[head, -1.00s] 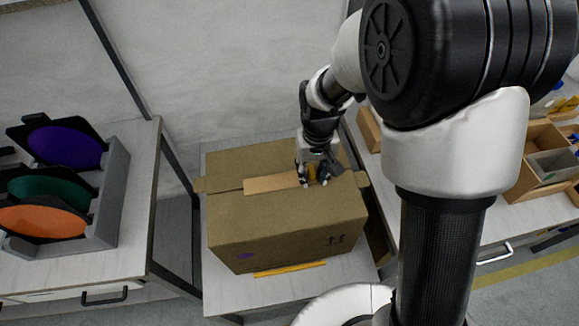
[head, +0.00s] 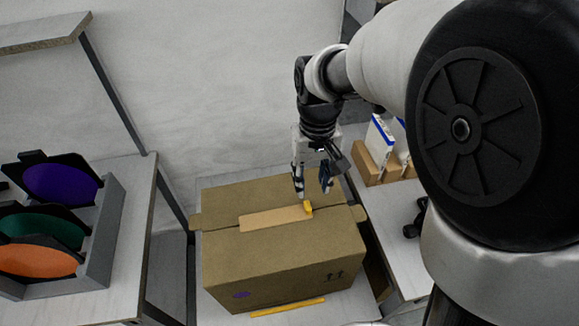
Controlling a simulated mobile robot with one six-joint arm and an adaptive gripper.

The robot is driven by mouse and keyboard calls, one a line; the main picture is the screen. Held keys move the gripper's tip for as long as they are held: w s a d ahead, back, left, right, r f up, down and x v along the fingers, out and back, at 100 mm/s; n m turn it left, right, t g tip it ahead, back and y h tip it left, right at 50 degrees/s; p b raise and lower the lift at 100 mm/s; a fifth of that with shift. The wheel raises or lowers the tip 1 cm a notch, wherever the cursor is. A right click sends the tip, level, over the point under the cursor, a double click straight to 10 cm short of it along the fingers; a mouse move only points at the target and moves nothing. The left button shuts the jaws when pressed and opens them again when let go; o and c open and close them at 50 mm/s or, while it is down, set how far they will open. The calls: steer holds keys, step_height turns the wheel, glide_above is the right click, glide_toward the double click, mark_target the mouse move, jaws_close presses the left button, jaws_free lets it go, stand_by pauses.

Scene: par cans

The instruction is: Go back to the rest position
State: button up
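My gripper (head: 312,194) is above the right half of a closed cardboard box (head: 285,262). Its fingers point down, stand apart, and hold nothing that I can see. A strip of tan tape (head: 274,218) lies along the top seam of the box. A small yellow piece (head: 308,206) sits at the right end of the tape, just below the fingers. It looks apart from them, though the gap is small.
A grey rack (head: 102,235) with purple, green and orange discs stands on the left table. A yellow strip (head: 287,307) lies before the box. Wooden bins (head: 372,170) with white-and-blue items stand on the right table. A shelf (head: 40,34) juts out upper left.

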steer(key=s+d+r+m+t, duration=0.1)
steer(key=s+d+r, duration=0.3)
steer(key=s, duration=0.5)
steer(key=s+d+r+m+t, duration=0.2)
steer(key=s+d+r, duration=0.3)
steer(key=s+d, duration=0.3)
steer(key=shift+s+d+r+t, duration=0.2)
steer(key=shift+s+t, duration=0.6)
steer(key=shift+s, duration=0.1)
